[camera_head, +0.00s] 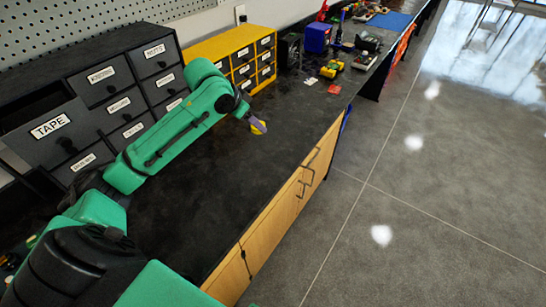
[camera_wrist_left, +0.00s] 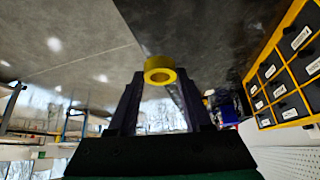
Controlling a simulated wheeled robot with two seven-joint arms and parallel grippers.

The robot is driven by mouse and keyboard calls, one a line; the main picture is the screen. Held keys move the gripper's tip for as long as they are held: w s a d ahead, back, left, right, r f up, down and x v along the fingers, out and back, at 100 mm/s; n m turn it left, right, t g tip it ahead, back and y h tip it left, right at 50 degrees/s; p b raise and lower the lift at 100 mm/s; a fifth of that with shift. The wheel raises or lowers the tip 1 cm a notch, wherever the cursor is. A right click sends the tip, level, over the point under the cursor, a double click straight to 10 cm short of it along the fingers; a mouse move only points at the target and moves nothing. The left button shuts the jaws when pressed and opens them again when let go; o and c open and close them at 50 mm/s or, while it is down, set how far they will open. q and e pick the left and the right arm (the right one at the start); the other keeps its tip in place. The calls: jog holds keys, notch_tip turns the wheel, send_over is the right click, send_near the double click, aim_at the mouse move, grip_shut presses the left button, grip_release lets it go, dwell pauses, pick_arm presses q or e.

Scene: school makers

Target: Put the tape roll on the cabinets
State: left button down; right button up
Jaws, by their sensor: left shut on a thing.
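The tape roll (camera_wrist_left: 160,70) is a yellow ring. In the left wrist view it sits between the fingertips of my left gripper (camera_wrist_left: 160,82), which is shut on it. The black cabinet (camera_head: 70,85) stands at the left against the wall, with labelled drawers. Its drawer marked TAPE (camera_head: 50,128) is pulled out. The yellow cabinet (camera_head: 215,44) with dark drawers stands behind my left arm, which hides part of it. My right gripper is not in view.
The dark bench top (camera_head: 225,185) is clear near its front. A blue box (camera_head: 317,37), a yellow toy (camera_head: 331,69) and several small items stand farther along. The bench's front edge drops to open grey floor (camera_head: 400,180) on the right.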

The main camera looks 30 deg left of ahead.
pick_arm(q)
jog(key=f, duration=0.6)
jog(key=a+f, duration=0.1)
jog(key=f, duration=0.5)
jog(key=f+p, duration=0.1)
jog(key=f, duration=0.5)
jog(key=shift+a+f, duration=0.15)
jog(key=shift+f, duration=0.25)
jog(key=shift+c, duration=1.6)
grip_release()
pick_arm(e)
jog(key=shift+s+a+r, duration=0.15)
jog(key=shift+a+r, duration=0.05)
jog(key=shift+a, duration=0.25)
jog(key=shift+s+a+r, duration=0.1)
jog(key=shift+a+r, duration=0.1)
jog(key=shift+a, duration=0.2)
pick_arm(q)
jog(key=p+v, duration=0.1)
jog(key=v, duration=1.1)
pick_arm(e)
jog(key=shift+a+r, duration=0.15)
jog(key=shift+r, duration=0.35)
